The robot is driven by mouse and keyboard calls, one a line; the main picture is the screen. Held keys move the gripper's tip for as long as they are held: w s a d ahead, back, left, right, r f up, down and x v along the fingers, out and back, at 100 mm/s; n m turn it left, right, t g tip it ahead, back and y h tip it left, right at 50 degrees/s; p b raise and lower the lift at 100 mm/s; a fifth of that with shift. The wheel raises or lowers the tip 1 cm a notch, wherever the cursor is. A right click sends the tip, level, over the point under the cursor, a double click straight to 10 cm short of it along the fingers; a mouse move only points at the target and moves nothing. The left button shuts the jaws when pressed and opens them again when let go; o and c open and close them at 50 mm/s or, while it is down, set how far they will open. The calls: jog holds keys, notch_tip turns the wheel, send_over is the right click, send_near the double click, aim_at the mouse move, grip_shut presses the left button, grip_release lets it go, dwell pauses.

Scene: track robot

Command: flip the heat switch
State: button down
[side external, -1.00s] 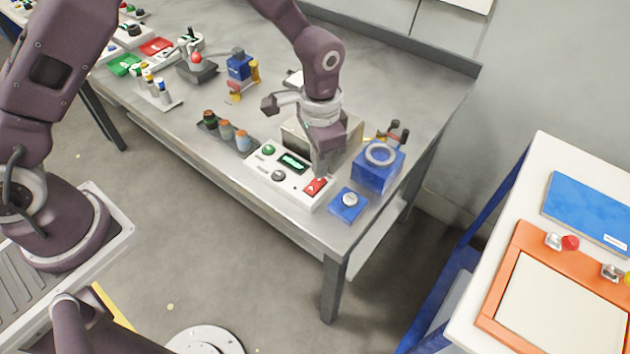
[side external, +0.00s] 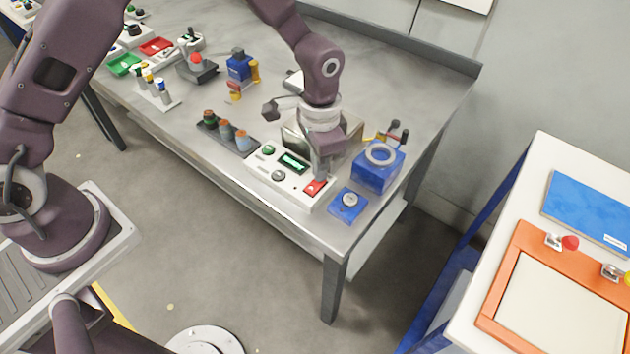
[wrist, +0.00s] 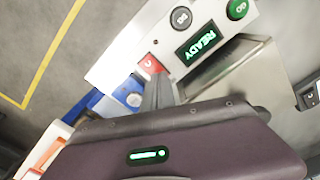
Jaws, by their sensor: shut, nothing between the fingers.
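The white control box (side external: 258,172) stands near the right front of the steel bench. A red rocker switch (side external: 314,188) is at its right end and also shows in the wrist view (wrist: 150,64), partly covered by my fingers. The box's display (side external: 293,162) glows green and reads READY in the wrist view (wrist: 199,43). My gripper (side external: 320,177) is shut and empty, pointing down with its fingertips at the red switch. In the wrist view the closed fingers (wrist: 158,86) overlap the switch's edge; I cannot tell whether they touch it.
A metal bin (side external: 300,136) stands directly behind the box. A blue block with a ring (side external: 378,165) and a blue pad with a round button (side external: 348,205) are close on the right. A dark rack with several capped bottles (side external: 228,135) is on the left.

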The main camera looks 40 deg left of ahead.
jog(key=shift+f, duration=0.4)
jog(key=shift+r, duration=3.55)
notch_tip(320, 180, up, 6)
send_over(307, 181)
jog(key=s+a+r+n+t, duration=0.2)
jog(key=s+a+r, duration=0.35)
jog(key=r, duration=0.35)
jog(key=s+a+r+n+t, duration=0.1)
jog(key=s+a+r+n, duration=0.1)
jog(key=s, duration=0.6)
jog(key=s+a+r+n+t, duration=0.2)
jog(key=s+r, duration=0.1)
jog(key=s, duration=0.6)
jog(key=shift+a+t, duration=0.3)
jog(key=shift+a, duration=0.1)
